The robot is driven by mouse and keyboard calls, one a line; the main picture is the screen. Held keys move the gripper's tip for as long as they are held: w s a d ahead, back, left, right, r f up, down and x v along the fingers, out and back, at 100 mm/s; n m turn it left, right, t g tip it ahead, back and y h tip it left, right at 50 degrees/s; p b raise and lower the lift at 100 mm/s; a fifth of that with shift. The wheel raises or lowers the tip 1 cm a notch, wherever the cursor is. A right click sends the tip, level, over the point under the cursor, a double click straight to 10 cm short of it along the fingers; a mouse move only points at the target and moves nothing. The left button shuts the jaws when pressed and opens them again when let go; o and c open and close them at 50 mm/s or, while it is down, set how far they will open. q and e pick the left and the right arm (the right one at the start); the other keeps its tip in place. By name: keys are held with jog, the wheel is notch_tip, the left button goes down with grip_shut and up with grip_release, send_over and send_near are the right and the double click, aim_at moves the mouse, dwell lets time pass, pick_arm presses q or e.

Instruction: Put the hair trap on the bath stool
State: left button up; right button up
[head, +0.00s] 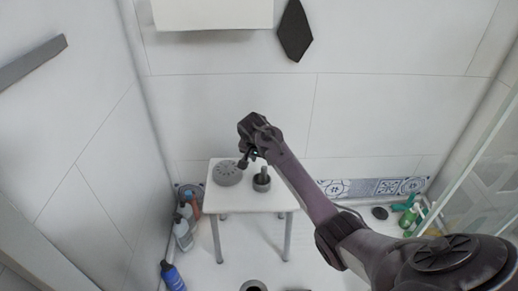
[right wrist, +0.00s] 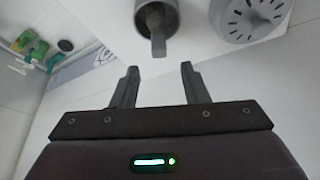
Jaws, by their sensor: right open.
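The white bath stool (head: 240,203) stands on the floor near the back wall. A round grey slotted piece with a central knob (head: 227,173) lies on the left of its top; it also shows at the upper right in the right wrist view (right wrist: 240,22). A grey cup-like piece with a stem standing in it (head: 262,184) is on the right of the top; it also shows in the right wrist view (right wrist: 172,18). I cannot tell which piece is the hair trap. My right gripper (head: 248,160) is open and empty over the stool, fingers (right wrist: 158,72) pointing toward the cup, apart from it. My left gripper is not in view.
Several bottles, one blue (head: 172,277), stand left of the stool. A dark round ring (head: 254,286) is on the floor in front. Green items (head: 408,217) lie by the right corner near a glass panel. A white box-like fixture (head: 212,14) is on the wall above.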

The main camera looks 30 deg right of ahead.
jog(key=v, duration=0.6)
jog(key=s+a+f+n+y, duration=0.1)
jog(key=s+a+f+n, duration=0.2)
jog(key=s+a+f, duration=0.45)
jog(key=s+a+f+n+y, duration=0.15)
jog(key=s+f+n, duration=0.3)
jog(key=f, duration=0.55)
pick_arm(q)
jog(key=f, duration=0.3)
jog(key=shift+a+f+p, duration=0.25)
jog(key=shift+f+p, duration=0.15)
pick_arm(e)
jog(key=s+a+f+n, duration=0.2)
jog(key=s+a+f, duration=0.1)
jog(key=s, duration=0.4)
jog(key=s+a+f+n+g+y, duration=0.1)
jog(key=s+a+f+n, duration=0.1)
jog(key=s+a+f, duration=0.2)
jog(key=s+a+f+n, duration=0.2)
jog(key=s+a+f, duration=0.1)
jog(key=s, duration=0.8)
jog(key=shift+a+f+y, duration=0.3)
jog(key=shift+a+y, duration=0.05)
jog(key=shift+a, duration=0.45)
